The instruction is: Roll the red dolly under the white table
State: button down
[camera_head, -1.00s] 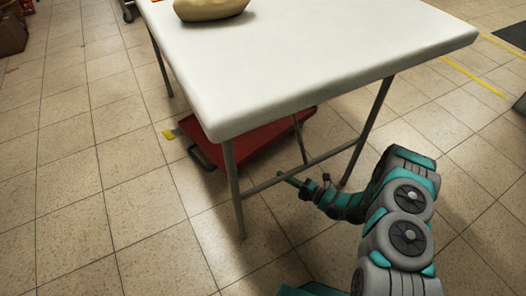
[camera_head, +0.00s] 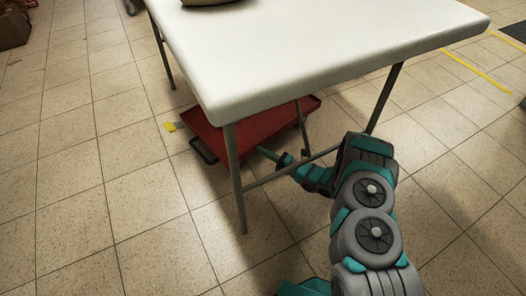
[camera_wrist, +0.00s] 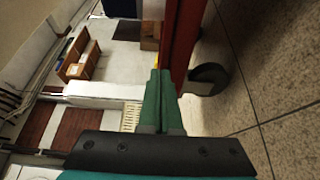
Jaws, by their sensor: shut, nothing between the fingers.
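The white table (camera_head: 310,50) stands in the middle of the head view on thin grey legs. The red dolly (camera_head: 268,124) is low on the floor, mostly beneath the tabletop, with its left end showing past the table's edge. My gripper (camera_head: 265,153) is shut and empty, reaching low under the table to the dolly's near right side. In the wrist view, the shut fingers (camera_wrist: 163,103) are close beside the dolly's red side (camera_wrist: 184,35) and a black caster (camera_wrist: 208,78). Whether they touch cannot be told.
A table leg (camera_head: 235,178) and a low crossbar (camera_head: 275,174) are close to my arm. A pale object (camera_head: 205,2) sits on the tabletop. A small yellow patch (camera_head: 170,127) lies by the dolly's left end.

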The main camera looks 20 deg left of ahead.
aim_at(260, 143)
jog(key=shift+w+a, duration=0.2)
jog(key=shift+w, duration=0.1)
jog(key=shift+w+a, duration=0.45)
jog(key=shift+w, duration=0.25)
jog(key=shift+w+a, duration=0.45)
jog(key=shift+w, duration=0.25)
